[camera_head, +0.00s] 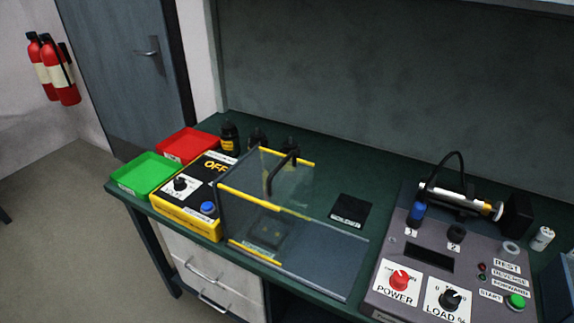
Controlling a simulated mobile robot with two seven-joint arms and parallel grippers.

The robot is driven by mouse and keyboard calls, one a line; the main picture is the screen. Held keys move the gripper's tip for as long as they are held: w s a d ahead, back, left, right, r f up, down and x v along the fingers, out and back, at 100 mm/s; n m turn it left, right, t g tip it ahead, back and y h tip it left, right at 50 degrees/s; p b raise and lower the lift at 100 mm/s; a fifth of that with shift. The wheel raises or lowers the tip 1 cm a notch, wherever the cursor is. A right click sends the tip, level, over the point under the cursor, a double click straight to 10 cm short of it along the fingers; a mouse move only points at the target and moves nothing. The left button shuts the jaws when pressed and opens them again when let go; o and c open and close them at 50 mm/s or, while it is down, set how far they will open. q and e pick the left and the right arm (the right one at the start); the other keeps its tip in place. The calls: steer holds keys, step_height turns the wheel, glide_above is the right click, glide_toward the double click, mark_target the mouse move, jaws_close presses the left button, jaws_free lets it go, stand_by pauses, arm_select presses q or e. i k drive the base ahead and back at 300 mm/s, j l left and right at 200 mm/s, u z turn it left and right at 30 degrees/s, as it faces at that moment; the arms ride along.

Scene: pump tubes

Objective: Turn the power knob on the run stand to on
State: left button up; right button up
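Two units carry a knob marked POWER, and no label reading "run stand" is legible. The grey console (430,276) at the right has a red power knob (399,280) on a white plate, and its exact setting is too small to read. The yellow-edged control box (188,194) at the left has a black power knob (181,184) and a display reading OFF. Neither of my grippers is in view, and nothing touches either knob.
The grey console also bears a black load knob (450,299), a green start button (515,301) and a mounted tube (462,197). A clear guard (262,190) stands mid-bench. Green (147,174) and red (186,145) trays sit left. A black square pad (350,210) lies behind.

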mark_target(399, 281)
steer(key=z, duration=1.35)
